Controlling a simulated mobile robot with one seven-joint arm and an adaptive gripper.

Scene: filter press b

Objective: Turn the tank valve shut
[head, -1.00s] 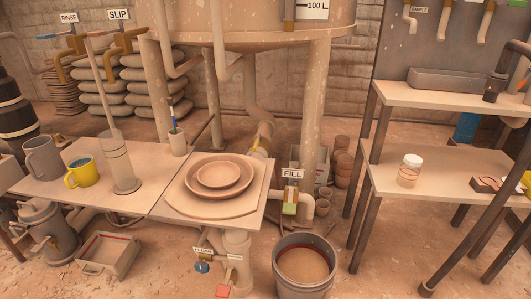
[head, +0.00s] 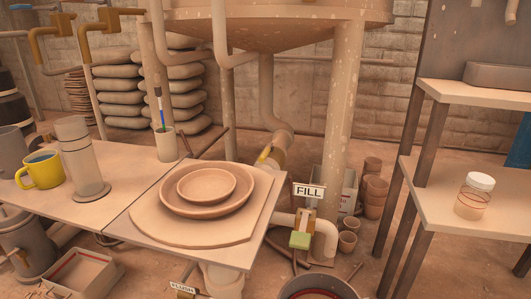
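The large tank (head: 265,22) stands on thick legs at the back centre, its top cut off by the frame. A pipe (head: 267,95) drops from its underside and bends toward the front. A small yellow handle (head: 264,154) sits on this pipe's lower part, just behind the table's far edge; it looks like the tank valve. Its lower side is partly hidden, and I cannot tell its exact setting. A separate valve with a green and yellow handle (head: 300,239) sits under the FILL sign (head: 309,191). My gripper is not in view.
The table (head: 118,203) in front holds stacked clay dishes (head: 206,190), a yellow mug (head: 41,170), a clear cylinder (head: 80,160) and a brush cup (head: 166,145). A bucket (head: 318,285) stands at the front. A shelf (head: 440,190) with a jar (head: 475,195) is at right.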

